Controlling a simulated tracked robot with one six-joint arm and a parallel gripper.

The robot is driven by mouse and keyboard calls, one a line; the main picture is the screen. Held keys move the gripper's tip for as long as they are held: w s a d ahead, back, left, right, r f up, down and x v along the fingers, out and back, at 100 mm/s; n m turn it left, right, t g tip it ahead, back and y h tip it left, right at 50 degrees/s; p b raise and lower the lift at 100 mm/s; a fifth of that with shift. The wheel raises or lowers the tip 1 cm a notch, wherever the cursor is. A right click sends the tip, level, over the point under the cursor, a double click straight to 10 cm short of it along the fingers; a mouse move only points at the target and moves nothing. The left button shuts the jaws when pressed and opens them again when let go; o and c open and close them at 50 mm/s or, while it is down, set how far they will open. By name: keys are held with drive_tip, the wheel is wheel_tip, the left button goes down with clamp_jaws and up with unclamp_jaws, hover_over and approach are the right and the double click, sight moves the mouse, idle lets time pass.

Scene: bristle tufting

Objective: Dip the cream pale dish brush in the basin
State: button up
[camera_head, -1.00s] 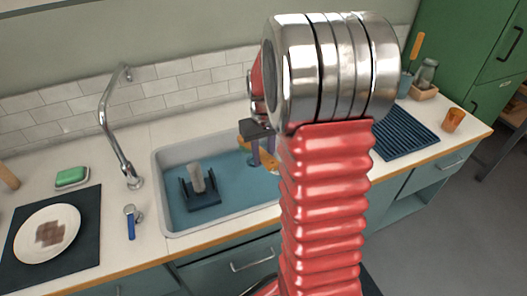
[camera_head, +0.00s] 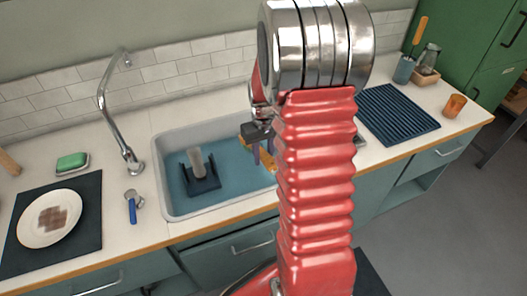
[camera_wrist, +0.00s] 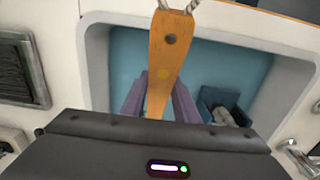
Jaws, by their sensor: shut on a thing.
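My gripper (camera_wrist: 158,108) has purple fingers and is shut on the orange-brown wooden handle of the brush (camera_wrist: 167,55). A cord loop shows at the handle's far end. In the head view the gripper (camera_head: 264,152) hangs over the right part of the basin, with a bit of the brush (camera_head: 246,143) beside it, partly hidden by my arm. The brush's bristle end is hidden in both views, so I cannot tell whether it touches the water. The grey-rimmed basin (camera_head: 163,196) has a blue inside; its rim also shows in the wrist view (camera_wrist: 96,60).
A dark blue holder (camera_head: 203,186) with a grey-white piece (camera_head: 197,161) stands in the basin's left part. A tap (camera_head: 105,105) rises behind the left rim. A stained plate (camera_head: 67,232), a blue-handled tool (camera_head: 132,208) and a green sponge (camera_head: 72,161) lie left.

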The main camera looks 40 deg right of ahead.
wheel_tip(320, 180, down, 7)
drive_tip(key=shift+r, duration=0.15)
idle(0.7)
idle(0.5)
drive_tip(key=shift+r, duration=8.1)
drive_tip(key=shift+r, duration=2)
